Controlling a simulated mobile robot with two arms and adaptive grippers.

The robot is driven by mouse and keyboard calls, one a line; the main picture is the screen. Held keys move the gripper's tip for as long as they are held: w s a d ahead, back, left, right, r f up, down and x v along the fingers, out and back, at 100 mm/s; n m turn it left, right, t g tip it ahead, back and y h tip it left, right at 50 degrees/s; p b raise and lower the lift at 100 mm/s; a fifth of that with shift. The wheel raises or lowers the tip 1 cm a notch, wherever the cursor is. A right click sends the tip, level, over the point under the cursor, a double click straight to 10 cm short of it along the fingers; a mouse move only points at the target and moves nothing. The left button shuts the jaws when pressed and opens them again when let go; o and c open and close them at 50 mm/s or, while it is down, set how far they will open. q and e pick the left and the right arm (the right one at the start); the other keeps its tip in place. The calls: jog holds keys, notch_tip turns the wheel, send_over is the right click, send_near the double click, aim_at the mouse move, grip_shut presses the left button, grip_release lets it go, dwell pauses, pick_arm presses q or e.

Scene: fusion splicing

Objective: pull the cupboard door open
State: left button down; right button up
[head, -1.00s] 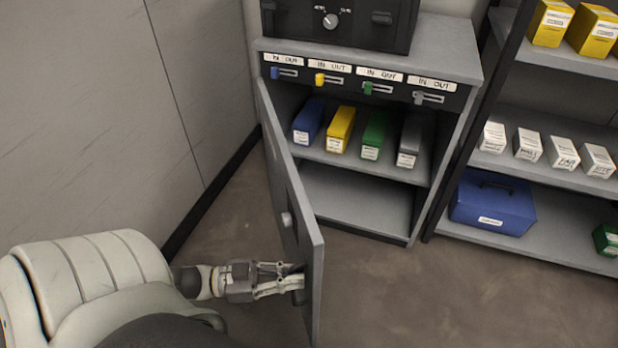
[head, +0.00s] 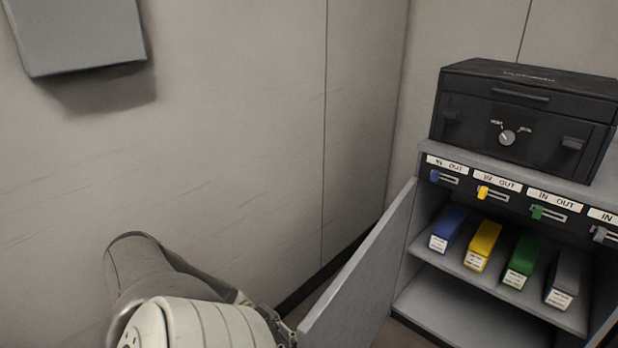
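The cupboard (head: 440,298) stands at the right, with its grey door (head: 362,270) swung open on the left side. The door's free edge points toward me at the bottom of the head view. My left arm comes in from the lower left. Only a small part of my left gripper (head: 284,328) shows, close to the door's free edge. Its fingertips and any contact with the door are hidden or out of frame, and the handle is not visible. My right gripper is not in view.
Inside the cupboard are blue (head: 448,228), yellow (head: 483,245), green (head: 522,261) and grey (head: 564,280) boxes. IN/OUT sliders line its top front. A black case (head: 525,105) rests on top. Walls stand behind and left. A grey box (head: 78,36) is on the left wall.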

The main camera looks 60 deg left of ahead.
pick_arm(q)
jog(key=shift+s+a, duration=0.1)
jog(key=shift+a, duration=0.1)
jog(key=c, duration=1.5)
grip_release()
jog(key=shift+v, duration=3.75)
